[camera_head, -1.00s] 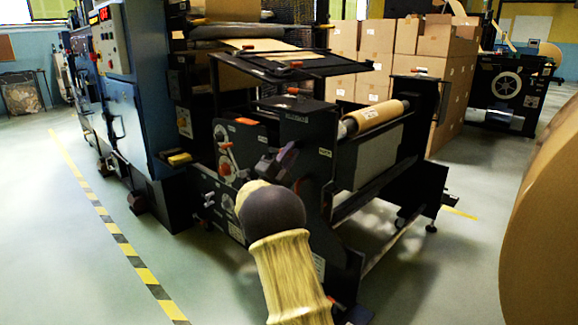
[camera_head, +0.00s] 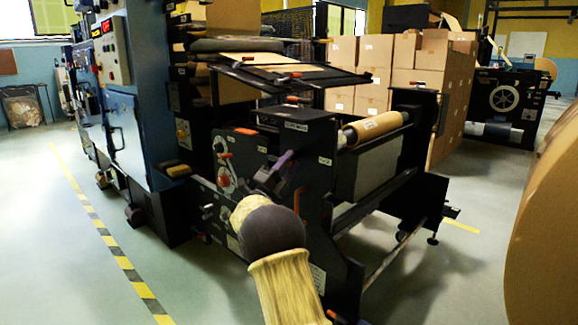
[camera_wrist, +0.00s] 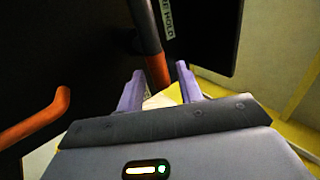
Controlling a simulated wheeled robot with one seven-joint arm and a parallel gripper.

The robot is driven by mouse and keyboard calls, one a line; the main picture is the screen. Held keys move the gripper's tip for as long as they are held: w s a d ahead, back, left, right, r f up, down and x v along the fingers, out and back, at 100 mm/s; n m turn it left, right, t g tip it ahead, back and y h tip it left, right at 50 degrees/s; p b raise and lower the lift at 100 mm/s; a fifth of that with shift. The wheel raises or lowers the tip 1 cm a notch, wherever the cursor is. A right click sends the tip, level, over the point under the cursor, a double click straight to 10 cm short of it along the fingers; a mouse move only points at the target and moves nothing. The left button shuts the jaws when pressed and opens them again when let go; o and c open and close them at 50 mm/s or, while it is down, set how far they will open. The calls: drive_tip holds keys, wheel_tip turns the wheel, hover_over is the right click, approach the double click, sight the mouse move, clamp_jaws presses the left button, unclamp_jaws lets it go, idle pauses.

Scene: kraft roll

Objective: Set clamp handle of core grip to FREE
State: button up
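In the wrist view, my gripper (camera_wrist: 160,82) shows two purple fingers, apart. An orange-tipped dark lever (camera_wrist: 156,66) passes in the gap between them, with no clear contact on either side. It hangs next to a black plate bearing a partly cut-off label (camera_wrist: 167,18) reading "...RE HOLD". I cannot tell whether this lever is the core grip's clamp handle, nor its setting; no FREE mark is readable. In the head view, my gripper (camera_head: 277,166) is small and dark at the black unwind stand (camera_head: 308,135), partly hidden by my arm.
Another orange handle (camera_wrist: 38,120) stands left of my gripper in the wrist view. A kraft roll on a shaft (camera_head: 372,127) lies across the stand. A large kraft roll (camera_head: 550,220) stands at the right. Open floor with striped tape (camera_head: 120,258) lies to the left.

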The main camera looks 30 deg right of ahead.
drive_tip(key=p+v, duration=0.4)
drive_tip(key=v, duration=1.3)
drive_tip(key=shift+s+a+p, duration=0.15)
drive_tip(key=shift+p, duration=0.2)
drive_tip(key=shift+f, duration=0.1)
